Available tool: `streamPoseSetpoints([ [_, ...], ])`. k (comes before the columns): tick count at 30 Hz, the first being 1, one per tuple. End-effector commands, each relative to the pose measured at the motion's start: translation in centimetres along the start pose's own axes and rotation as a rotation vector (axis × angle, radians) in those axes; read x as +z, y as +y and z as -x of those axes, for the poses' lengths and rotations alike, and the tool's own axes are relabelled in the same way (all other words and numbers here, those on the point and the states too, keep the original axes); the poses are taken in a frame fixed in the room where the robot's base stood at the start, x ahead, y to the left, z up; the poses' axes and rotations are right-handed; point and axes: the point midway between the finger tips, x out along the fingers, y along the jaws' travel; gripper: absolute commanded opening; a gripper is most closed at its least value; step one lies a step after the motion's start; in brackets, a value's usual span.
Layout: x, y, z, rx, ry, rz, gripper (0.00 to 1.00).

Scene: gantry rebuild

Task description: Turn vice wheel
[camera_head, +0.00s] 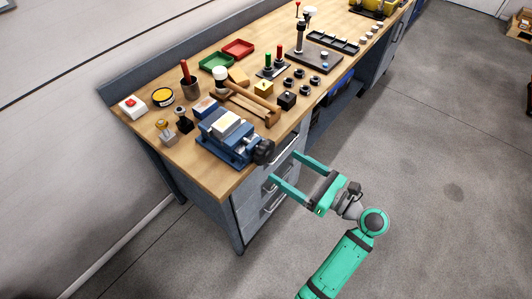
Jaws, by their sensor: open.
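A blue vice (226,148) sits at the near front corner of the wooden workbench, with a light block held in its top. Its black wheel (264,151) sticks out on the right side, past the bench's front edge. My gripper (281,166) is green, with two long fingers spread apart and nothing between them. It is in front of the bench drawers, below and to the right of the wheel in the picture. No contact with the wheel can be made out.
The bench top (208,180) carries a wooden mallet (250,96), a red button box (132,106), a yellow tin (163,97), green and red trays (238,49) and several small black parts. Drawers with handles (277,203) lie behind my fingers.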

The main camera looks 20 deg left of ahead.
Motion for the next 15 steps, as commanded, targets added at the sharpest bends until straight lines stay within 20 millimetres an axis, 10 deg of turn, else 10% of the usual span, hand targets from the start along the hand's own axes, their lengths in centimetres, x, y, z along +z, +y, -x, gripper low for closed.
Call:
streamPoseSetpoints([
  [15, 0.0, 0.0, -8.1, 0.000, 0.000, 0.002, 0.83],
])
